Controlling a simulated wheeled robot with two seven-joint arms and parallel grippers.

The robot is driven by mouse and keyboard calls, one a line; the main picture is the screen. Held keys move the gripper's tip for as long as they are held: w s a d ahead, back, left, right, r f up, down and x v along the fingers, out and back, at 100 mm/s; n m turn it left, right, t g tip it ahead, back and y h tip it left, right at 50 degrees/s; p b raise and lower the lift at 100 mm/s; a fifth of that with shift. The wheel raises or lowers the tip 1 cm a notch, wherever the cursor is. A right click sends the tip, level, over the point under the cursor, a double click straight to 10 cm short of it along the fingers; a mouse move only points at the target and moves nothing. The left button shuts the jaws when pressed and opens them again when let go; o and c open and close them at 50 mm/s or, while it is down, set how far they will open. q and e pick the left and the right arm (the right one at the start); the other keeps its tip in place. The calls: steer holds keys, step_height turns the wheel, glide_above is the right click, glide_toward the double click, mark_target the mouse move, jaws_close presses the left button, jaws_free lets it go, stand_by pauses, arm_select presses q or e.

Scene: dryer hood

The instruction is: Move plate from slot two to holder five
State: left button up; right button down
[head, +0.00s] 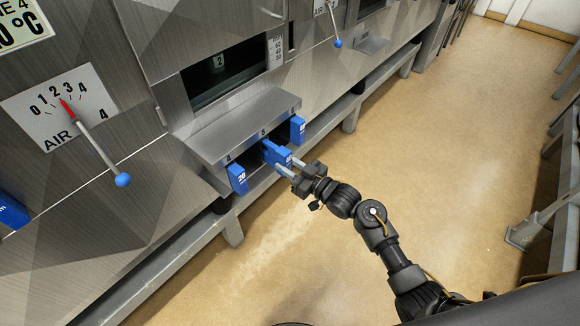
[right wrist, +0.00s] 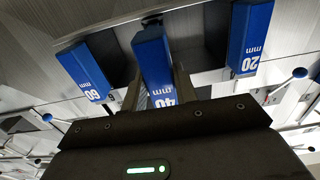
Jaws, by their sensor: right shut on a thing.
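My right gripper (head: 286,166) is shut on the blue 40 mm plate (head: 270,151) at its outer end. That plate is at the middle opening of the holder, which appears to be marked 5, and its outer end sticks out past its neighbours. The right wrist view shows the plate (right wrist: 153,62) between the two fingers, its inner end at the opening; how deep it sits is hidden. The holder (head: 240,122) is a steel ledge with openings below. The slot marked 2 (head: 228,75) is a dark recess above it, with no blue plate visible. My left gripper is out of view.
A blue 20 mm plate (head: 237,178) is on the left of the holder and a blue 60 mm plate (head: 297,129) on the right, both close to the held plate. A blue-knobbed lever (head: 122,180) sticks out at left. Open floor (head: 430,150) lies right.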

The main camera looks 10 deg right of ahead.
mark_target(274, 157)
steer(key=shift+b+x, duration=0.75)
steer(key=shift+x, duration=0.65)
steer(key=shift+w, duration=0.3)
steer(key=shift+w+a, duration=0.2)
steer(key=shift+a, duration=0.25)
steer(key=shift+w, duration=0.1)
steer(key=shift+w+a, duration=0.3)
steer(key=shift+a, duration=0.05)
steer(key=shift+w+a+b, duration=0.1)
steer(key=shift+b, duration=0.2)
steer(key=c, duration=1)
jaws_free()
